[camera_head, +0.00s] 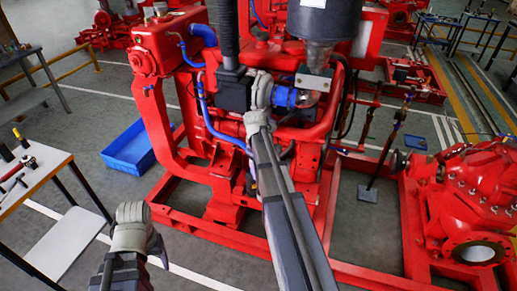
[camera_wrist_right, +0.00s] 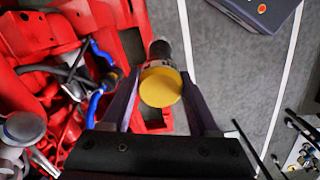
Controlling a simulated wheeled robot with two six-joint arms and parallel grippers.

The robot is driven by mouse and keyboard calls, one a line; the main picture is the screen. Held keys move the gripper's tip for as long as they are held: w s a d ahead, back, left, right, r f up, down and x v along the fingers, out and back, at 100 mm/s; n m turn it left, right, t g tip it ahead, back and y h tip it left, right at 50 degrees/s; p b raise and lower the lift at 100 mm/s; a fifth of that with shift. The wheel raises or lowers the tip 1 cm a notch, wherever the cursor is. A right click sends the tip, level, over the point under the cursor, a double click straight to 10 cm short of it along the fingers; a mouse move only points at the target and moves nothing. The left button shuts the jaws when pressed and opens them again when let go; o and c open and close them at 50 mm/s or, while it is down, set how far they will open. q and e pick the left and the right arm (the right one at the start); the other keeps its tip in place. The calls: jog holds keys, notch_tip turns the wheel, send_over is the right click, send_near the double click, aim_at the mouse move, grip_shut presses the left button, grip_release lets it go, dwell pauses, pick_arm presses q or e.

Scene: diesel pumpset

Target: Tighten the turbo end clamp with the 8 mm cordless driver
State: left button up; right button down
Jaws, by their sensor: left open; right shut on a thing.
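My right gripper (camera_wrist_right: 160,78) is shut on the cordless driver in the right wrist view. The driver's round yellow end (camera_wrist_right: 161,88) faces the camera and its dark, narrower part extends beyond the fingers. In the head view my right arm reaches over the engine; its gripper and the driver cannot be made out there. A blue hose (camera_head: 285,97) with metal bands sits beside that arm's wrist, below the silver canister; which band is the turbo end clamp cannot be told. My left gripper (camera_head: 136,262) is low at the left, away from the engine, open, with details unclear.
The red engine frame (camera_head: 180,222) fills the middle. A tool table (camera_head: 40,170) stands at the left and a blue tray (camera_head: 128,158) lies on the floor. A red pump (camera_head: 475,190) stands at the right. Hoses and pipes crowd the right arm's wrist.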

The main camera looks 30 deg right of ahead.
jog(key=w+d+f+n+h+b, duration=0.3)
jog(key=d+n+h+b, duration=0.35)
jog(key=h+b, duration=0.25)
jog(key=w+a+r+n+t+h+b, duration=0.3)
jog(key=w+a+r+n+t+b, duration=0.1)
jog(key=t, duration=0.8)
jog(key=shift+w+r+n+h+b, duration=0.4)
jog(key=shift+w+r+n+b, duration=0.5)
jog(key=shift+r+n+b, duration=0.8)
jog(key=shift+f+b, duration=0.35)
jog(key=shift+b, duration=0.05)
